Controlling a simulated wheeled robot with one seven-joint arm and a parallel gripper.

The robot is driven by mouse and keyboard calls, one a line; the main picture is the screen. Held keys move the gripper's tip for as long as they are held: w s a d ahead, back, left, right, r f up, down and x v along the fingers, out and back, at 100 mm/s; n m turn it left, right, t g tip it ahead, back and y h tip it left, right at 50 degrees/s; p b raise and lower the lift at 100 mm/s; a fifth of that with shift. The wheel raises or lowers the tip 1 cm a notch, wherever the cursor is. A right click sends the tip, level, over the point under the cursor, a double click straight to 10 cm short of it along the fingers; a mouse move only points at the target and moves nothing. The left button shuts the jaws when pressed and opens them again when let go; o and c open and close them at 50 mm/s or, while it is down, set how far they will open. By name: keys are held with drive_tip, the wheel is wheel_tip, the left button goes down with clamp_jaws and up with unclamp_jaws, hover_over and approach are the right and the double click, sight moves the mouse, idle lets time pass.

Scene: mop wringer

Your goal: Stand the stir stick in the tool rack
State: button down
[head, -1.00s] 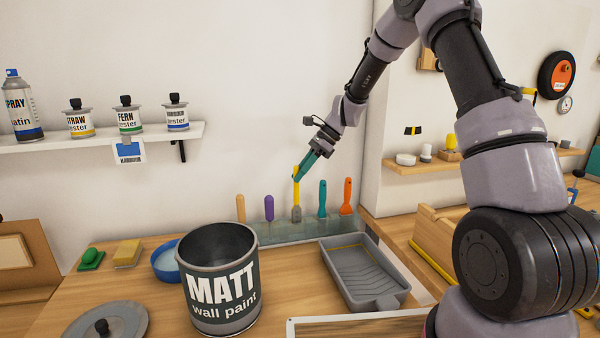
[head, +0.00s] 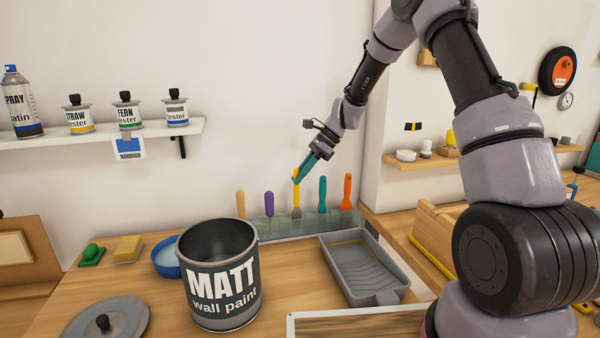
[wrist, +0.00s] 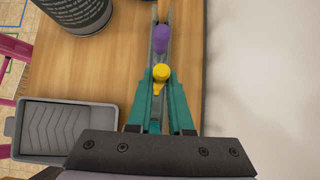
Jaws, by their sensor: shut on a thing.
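The stir stick (head: 296,199), with a yellow upper part and a grey lower part, stands about upright at the middle of the clear tool rack (head: 280,232) against the wall. Its yellow top also shows in the wrist view (wrist: 160,73). My gripper (head: 299,176) comes down from the upper right, and its teal fingers are shut on the stick near its top. In the wrist view my gripper (wrist: 160,92) has a finger on each side of the yellow top. I cannot tell whether the stick's lower end rests on the bottom of the rack.
Tan (head: 240,204) and purple (head: 269,204) handles stand left of the stick; teal (head: 322,195) and orange (head: 347,191) ones stand right. A paint can (head: 222,285) and a grey tray (head: 362,270) are in front on the bench. A shelf (head: 100,136) with tins is at upper left.

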drive_tip(key=shift+f, duration=1.25)
drive_tip(key=c, duration=0.7)
unclamp_jaws()
drive_tip(key=shift+c, duration=0.2)
drive_tip(key=v, duration=1)
drive_tip(key=shift+w+d+r, duration=0.1)
drive_tip(key=shift+d+r, duration=0.15)
drive_tip(key=shift+r, duration=0.1)
